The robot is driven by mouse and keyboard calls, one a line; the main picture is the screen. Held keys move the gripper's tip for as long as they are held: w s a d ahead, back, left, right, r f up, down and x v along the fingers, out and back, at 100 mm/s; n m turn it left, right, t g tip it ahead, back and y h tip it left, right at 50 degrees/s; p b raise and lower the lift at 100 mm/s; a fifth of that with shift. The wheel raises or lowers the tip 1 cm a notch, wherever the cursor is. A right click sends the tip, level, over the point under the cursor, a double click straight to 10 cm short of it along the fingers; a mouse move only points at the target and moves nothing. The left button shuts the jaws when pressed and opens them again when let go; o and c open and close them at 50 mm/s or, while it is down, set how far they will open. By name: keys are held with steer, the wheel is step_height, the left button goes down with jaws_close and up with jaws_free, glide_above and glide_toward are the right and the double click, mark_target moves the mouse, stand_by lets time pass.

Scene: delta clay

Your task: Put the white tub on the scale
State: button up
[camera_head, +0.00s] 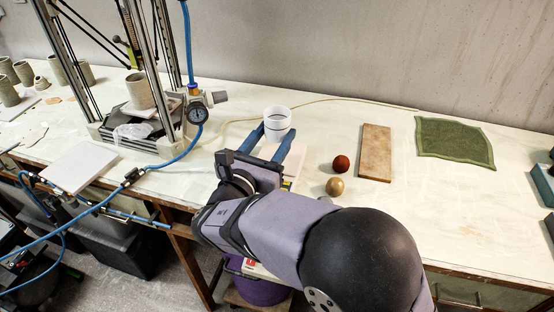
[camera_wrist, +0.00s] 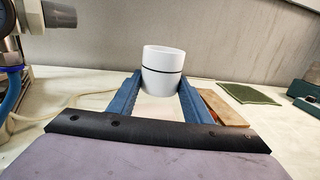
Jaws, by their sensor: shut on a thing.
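The white tub (camera_head: 277,121) is upright with a thin dark band around it. It is held between the two blue fingers of my gripper (camera_head: 276,139), which is shut on it. The wrist view also shows the tub (camera_wrist: 163,70) between the fingertips (camera_wrist: 160,88). A pale flat plate (camera_head: 298,164) shows partly beneath and beside my gripper; it may be the scale, but my arm hides most of it. I cannot tell whether the tub touches anything below.
A dark red ball (camera_head: 341,163) and a tan ball (camera_head: 334,187) lie right of my gripper. Beyond are a wooden board (camera_head: 375,153) and a green cloth (camera_head: 454,142). A clay printer frame with a pressure gauge (camera_head: 197,113) and blue hose stands left.

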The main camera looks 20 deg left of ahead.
steer(key=shift+f, duration=4.1)
steer(key=shift+f, duration=0.15)
steer(key=shift+f, duration=0.2)
steer(key=o, duration=1.1)
steer(key=shift+d, duration=0.1)
steer(key=shift+s+r, duration=0.1)
steer(key=shift+r, duration=0.2)
steer(key=s, duration=0.4)
steer(key=s+a+b, duration=0.1)
steer(key=s, duration=0.6)
steer(key=shift+s+a+f, duration=0.1)
steer(key=shift+s+a, duration=0.2)
steer(key=shift+s, duration=0.1)
